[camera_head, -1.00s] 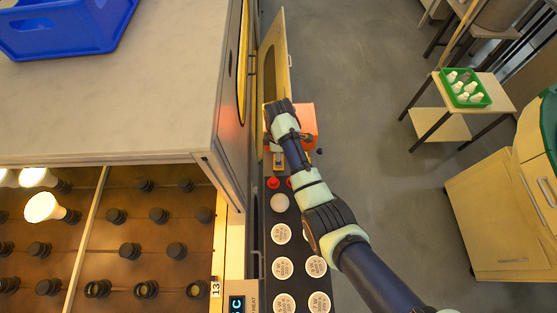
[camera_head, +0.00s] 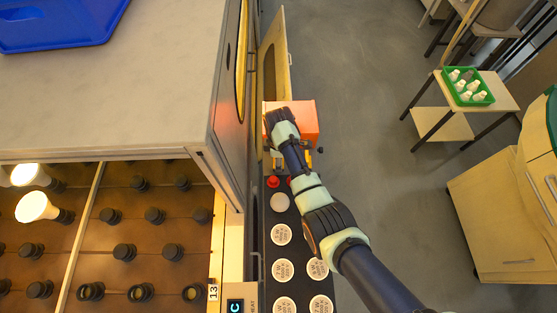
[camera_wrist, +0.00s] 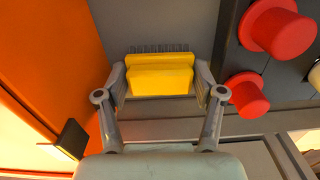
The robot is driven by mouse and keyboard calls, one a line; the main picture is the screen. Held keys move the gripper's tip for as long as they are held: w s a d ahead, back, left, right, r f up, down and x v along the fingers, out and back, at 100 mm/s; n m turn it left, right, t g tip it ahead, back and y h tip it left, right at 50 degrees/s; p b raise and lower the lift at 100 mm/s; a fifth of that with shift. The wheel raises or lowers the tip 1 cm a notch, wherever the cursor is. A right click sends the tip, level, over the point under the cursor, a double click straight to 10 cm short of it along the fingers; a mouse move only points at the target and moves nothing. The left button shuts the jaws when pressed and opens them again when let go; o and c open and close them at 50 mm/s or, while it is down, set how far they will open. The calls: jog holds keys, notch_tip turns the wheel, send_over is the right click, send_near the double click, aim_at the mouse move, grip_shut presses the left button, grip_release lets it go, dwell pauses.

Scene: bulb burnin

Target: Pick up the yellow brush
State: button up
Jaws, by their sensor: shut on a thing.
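The yellow brush (camera_wrist: 160,76) is a yellow block with a row of dark bristles along its far edge in the wrist view. It sits between the two grey fingers of my gripper (camera_wrist: 162,86), which are shut on its left and right sides. In the head view my gripper is mostly hidden beneath my wrist, next to an orange box. I cannot tell how far the brush is from the surface under it.
The orange box (camera_head: 301,120) is close to my wrist; its side (camera_wrist: 40,70) fills the left of the wrist view. Red knobs (camera_wrist: 279,31) stand at the right, near several round labelled white discs (camera_head: 281,234). An open door panel (camera_head: 278,50) rises beyond.

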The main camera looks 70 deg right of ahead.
jog(key=shift+r, duration=0.1)
notch_tip(320, 180, up, 20)
jog(key=p, duration=0.7)
jog(key=shift+p, duration=0.4)
